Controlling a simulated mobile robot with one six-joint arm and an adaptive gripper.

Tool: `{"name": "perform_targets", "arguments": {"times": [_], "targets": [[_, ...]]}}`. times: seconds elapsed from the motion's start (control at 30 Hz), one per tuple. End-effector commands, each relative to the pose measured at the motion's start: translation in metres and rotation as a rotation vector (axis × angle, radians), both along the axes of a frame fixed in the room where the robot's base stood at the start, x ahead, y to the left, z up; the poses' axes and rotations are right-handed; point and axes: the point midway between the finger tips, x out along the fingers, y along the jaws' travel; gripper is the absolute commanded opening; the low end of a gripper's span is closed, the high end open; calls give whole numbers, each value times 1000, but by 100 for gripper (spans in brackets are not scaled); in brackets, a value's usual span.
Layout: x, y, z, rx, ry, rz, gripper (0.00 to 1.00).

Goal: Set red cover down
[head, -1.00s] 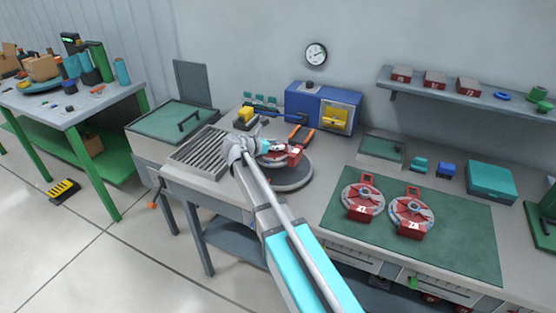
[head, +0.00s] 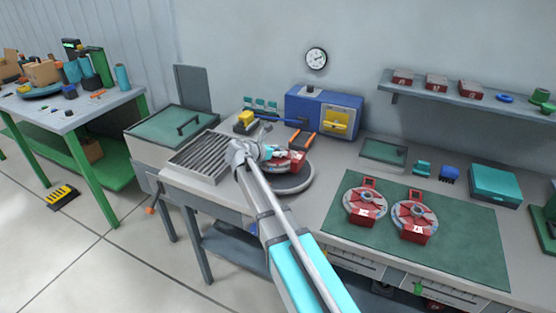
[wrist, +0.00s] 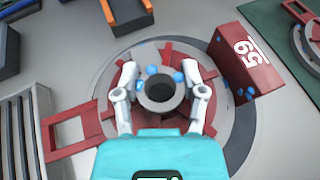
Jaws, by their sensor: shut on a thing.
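The red cover (wrist: 147,113) has a grey hub (wrist: 160,92), a red handle loop at its left and a red block with white digits at its right. My gripper (wrist: 162,97) is shut on the hub, one finger on each side. In the head view, the red cover (head: 293,162) is over a round grey disc (head: 290,188) on the bench, partly hidden by my gripper (head: 268,153). The disc's rim (wrist: 239,140) shows around the cover in the wrist view. I cannot tell whether the cover touches the disc.
Two similar red covers (head: 365,202) (head: 414,216) lie on a green mat (head: 465,245) at the right. A slatted grey rack (head: 200,153) is left of the disc. A blue box (head: 312,108) and an orange-sided holder (head: 302,140) stand behind it.

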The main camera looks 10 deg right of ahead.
Motion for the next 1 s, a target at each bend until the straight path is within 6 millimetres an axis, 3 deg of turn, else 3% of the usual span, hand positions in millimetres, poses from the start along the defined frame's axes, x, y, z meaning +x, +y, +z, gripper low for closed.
{"name": "perform_targets", "arguments": {"times": [0.4,0.97,1.0], "targets": [[2,-2,-31,-3,-1,0,0],[2,-2,-34,-3,0,-1,0],[2,-2,-35,0,0,-1,58]]}}
